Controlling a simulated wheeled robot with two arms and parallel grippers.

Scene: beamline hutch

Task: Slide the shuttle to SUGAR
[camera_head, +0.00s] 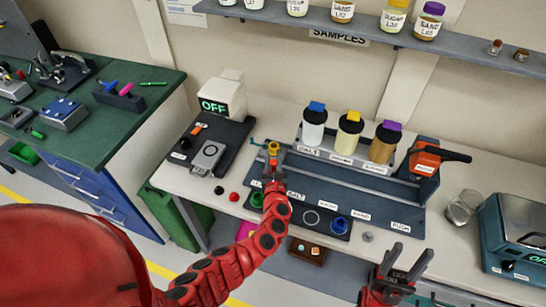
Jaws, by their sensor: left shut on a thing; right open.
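My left gripper (273,160) is shut on a small part with a yellow top (273,147), apparently the shuttle's knob, at the left end of the dark grey track (340,196). The shuttle's body is mostly hidden behind the gripper. Small labels run along the track's front edge; one at the left (297,196) seems to read SALT. Behind the track, a rack (340,160) holds jars with blue (315,128), yellow (348,134) and purple (383,145) caps, the yellow one labelled sugar. My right gripper (405,258) is open and empty at the bench's front.
An orange-and-black tool (428,158) stands at the track's right end. A shelf (330,20) with jars hangs above.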

